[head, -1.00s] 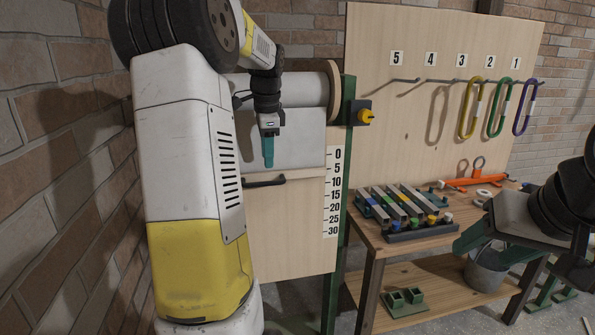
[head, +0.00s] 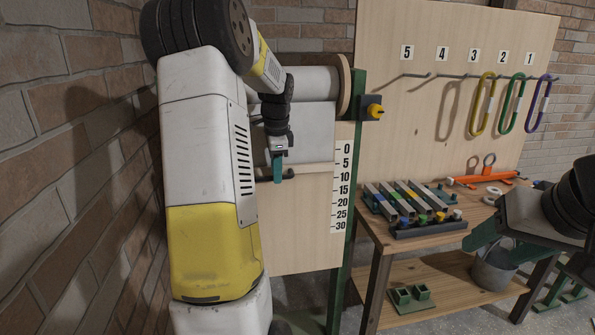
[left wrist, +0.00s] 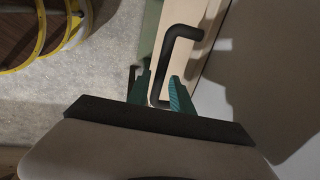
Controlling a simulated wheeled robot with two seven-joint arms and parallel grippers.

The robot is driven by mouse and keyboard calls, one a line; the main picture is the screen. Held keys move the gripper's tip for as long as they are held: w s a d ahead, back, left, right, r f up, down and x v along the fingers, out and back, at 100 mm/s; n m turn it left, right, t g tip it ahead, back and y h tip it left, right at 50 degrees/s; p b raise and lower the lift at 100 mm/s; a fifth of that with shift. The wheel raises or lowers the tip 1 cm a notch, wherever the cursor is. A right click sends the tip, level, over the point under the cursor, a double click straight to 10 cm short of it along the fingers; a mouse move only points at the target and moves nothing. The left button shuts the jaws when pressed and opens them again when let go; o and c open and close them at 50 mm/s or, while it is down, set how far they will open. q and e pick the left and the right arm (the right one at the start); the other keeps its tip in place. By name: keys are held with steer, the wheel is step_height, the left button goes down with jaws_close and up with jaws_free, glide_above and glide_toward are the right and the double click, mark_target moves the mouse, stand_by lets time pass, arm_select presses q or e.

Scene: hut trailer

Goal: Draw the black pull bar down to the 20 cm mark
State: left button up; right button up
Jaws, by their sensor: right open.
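The black pull bar (head: 289,175) is a bent handle on the lower edge of the pale grey sheet (head: 308,125). The sheet's edge shows at about the 5 mark of the scale strip (head: 341,188). In the left wrist view the bar (left wrist: 168,50) runs down between the two teal fingers (left wrist: 159,78). The fingers are apart, with a gap beside the bar. My right gripper (head: 482,243) is open and empty in front of the workbench.
A post with a yellow knob (head: 376,112) stands right of the sheet. The workbench (head: 385,238) holds metal bars and an orange tool (head: 482,180). Coloured loops (head: 514,105) hang on the pegboard. A brick wall (head: 60,150) is close on the left.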

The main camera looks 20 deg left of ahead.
arm_select(q)
jaws_close()
stand_by(1.2)
